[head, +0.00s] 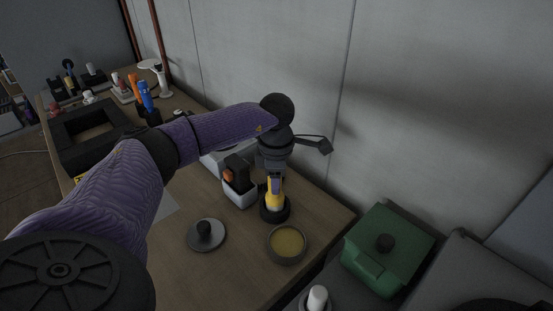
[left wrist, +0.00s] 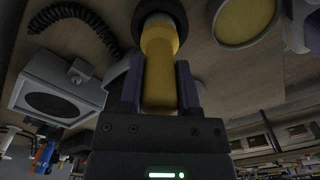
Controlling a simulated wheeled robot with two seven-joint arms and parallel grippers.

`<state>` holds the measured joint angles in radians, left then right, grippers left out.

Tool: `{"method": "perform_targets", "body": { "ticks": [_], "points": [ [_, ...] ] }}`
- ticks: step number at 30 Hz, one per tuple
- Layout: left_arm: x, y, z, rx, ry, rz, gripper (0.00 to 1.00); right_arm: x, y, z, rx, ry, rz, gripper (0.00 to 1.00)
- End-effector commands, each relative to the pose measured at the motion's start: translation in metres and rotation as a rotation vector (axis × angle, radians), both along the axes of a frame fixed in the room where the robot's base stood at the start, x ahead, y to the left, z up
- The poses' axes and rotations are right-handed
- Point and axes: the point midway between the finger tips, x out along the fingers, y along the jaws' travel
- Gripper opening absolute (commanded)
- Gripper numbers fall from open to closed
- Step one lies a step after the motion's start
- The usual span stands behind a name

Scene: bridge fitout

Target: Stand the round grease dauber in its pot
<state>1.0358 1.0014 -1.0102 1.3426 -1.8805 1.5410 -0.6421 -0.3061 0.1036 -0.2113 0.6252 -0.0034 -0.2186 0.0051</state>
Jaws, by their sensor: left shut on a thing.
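The grease dauber (head: 274,192) has a yellow handle and stands about upright beneath my left gripper (head: 273,178). The gripper is shut on this handle, with one finger on each side, as the left wrist view shows the dauber (left wrist: 160,60) too. The dauber's lower end is at a black round pot (head: 275,211) on the wooden bench; its dark rim (left wrist: 178,24) also shows in the left wrist view. I cannot tell how deep the end sits in the pot. My right gripper is not in view.
An open tin of yellow grease (head: 287,243) and a dark knobbed lid (head: 207,236) lie close by. A grey holder with an orange-and-black item (head: 238,184) stands left of the pot. A green box (head: 388,250) is at the right. The wall is behind.

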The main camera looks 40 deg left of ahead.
Motion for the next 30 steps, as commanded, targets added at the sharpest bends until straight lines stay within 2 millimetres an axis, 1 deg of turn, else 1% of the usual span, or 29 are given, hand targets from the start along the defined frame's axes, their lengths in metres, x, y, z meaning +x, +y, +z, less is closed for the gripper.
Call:
{"method": "perform_targets", "body": {
  "ticks": [12, 26, 27, 29, 30],
  "points": [
    [0.000, 0.000, -0.013, 0.000, 0.001, 0.000, 0.00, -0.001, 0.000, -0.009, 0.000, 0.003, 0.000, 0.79],
    [0.000, 0.000, -0.013, 0.000, 0.000, 0.000, 0.00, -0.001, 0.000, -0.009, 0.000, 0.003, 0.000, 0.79],
    [0.000, 0.000, -0.013, 0.000, 0.000, 0.000, 0.49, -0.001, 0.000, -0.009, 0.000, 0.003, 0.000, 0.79],
    [0.000, 0.000, -0.013, 0.000, 0.000, 0.000, 0.61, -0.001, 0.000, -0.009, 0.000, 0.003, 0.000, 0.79],
    [0.000, 0.000, -0.013, 0.000, 0.000, 0.000, 0.70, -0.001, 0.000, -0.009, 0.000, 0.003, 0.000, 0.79]
  ]
}}
